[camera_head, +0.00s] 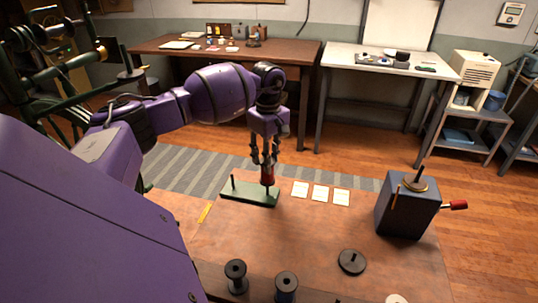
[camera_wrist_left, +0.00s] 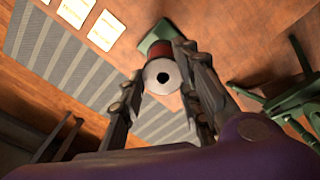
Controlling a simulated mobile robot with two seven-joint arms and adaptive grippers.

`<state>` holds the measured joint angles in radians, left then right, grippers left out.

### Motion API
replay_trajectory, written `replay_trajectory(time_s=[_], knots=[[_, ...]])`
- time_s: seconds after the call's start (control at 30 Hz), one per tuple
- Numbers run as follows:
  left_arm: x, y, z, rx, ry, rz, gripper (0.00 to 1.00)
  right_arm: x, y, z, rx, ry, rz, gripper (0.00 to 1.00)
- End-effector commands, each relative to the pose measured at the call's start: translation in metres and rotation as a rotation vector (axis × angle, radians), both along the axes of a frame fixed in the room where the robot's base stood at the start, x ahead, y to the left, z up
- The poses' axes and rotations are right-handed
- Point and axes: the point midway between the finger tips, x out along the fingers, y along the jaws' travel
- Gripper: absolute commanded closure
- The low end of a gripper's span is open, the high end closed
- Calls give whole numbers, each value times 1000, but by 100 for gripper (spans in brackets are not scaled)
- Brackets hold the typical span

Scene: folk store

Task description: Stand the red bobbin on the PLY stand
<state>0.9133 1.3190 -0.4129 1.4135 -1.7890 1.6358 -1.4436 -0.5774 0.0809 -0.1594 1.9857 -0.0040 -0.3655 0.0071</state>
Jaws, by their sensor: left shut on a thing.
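The red bobbin (camera_head: 267,176) is upright between the fingers of my left gripper (camera_head: 265,160), over the right part of a low green stand (camera_head: 245,195). The stand has thin upright pegs; a bare one shows at its left end. I cannot tell whether the bobbin touches the stand or sits around a peg. In the left wrist view, the bobbin's pale holed end (camera_wrist_left: 161,77) faces the camera, with my left gripper's fingers (camera_wrist_left: 162,58) on both sides. Part of the green stand (camera_wrist_left: 153,40) shows behind it. No PLY label is readable. My right gripper is not seen.
The stand is on a brown worktable (camera_head: 310,240). White cards (camera_head: 320,193) lie right of it, and a yellow strip (camera_head: 205,212) lies left. A dark box (camera_head: 407,208) with a red-handled crank stands at right. Dark spools (camera_head: 236,275) and a black disc (camera_head: 351,262) are nearer the front.

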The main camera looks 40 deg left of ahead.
Motion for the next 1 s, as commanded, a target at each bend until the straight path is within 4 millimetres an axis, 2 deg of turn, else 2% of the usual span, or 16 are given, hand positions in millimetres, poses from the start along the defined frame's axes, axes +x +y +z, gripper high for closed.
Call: replay_trajectory(time_s=[1.0], knots=[[-1, 0, -43, -1, 3, -1, 82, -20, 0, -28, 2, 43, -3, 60]])
